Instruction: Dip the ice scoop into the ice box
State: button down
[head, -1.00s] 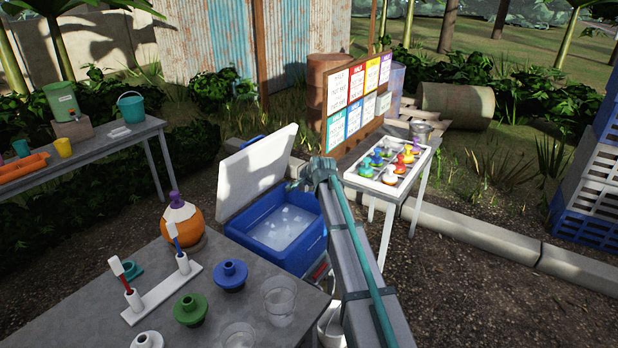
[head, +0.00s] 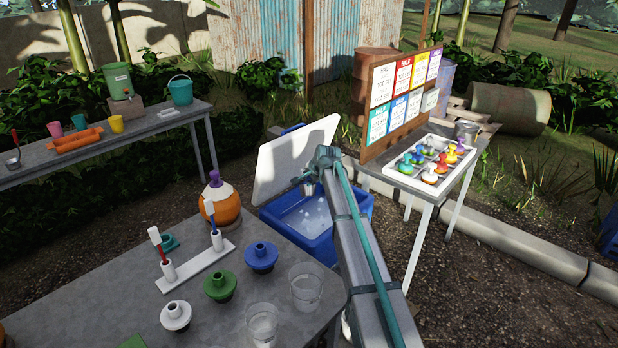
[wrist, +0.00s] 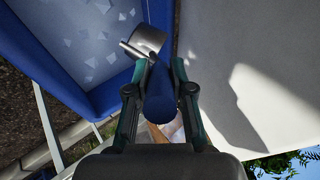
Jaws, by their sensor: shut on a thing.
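My gripper (wrist: 160,82) is shut on the blue handle of the ice scoop (wrist: 148,40), whose metal head points away from me. In the wrist view the scoop head lies over the edge between the ice box (wrist: 90,105) and its white lid. In the head view my gripper (head: 308,180) is above the blue ice box (head: 358,212), in front of the raised white lid (head: 280,165). Pale ice cubes (head: 312,215) lie in the box. My arm hides part of the box's right side. Whether the scoop touches the lid is unclear.
A grey table (head: 110,290) at front left holds an orange jug (head: 222,208), bottle tops and clear cups near the box. A white tray of colourful bottles (head: 432,165) stands on a table at right, below a sign board (head: 400,100).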

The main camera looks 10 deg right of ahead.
notch_tip(320, 180, down, 20)
jog(key=r+b, duration=0.1)
jog(key=b, duration=0.8)
notch_tip(320, 180, up, 20)
jog(key=p, duration=0.9)
jog(key=shift+f+p, duration=0.15)
jog(key=shift+p, duration=0.15)
jog(key=shift+s+r+t+b, duration=0.3)
jog(key=shift+s+t+b, duration=0.4)
jog(key=shift+b, duration=0.55)
jog(key=s+r+n+t+b, duration=0.1)
jog(key=s+r+t+b, duration=0.4)
jog(key=r+b, duration=0.3)
jog(key=shift+a+t+b, duration=0.25)
jog(key=shift+t+b, duration=0.55)
jog(key=shift+b, duration=0.75)
jog(key=shift+s, duration=0.1)
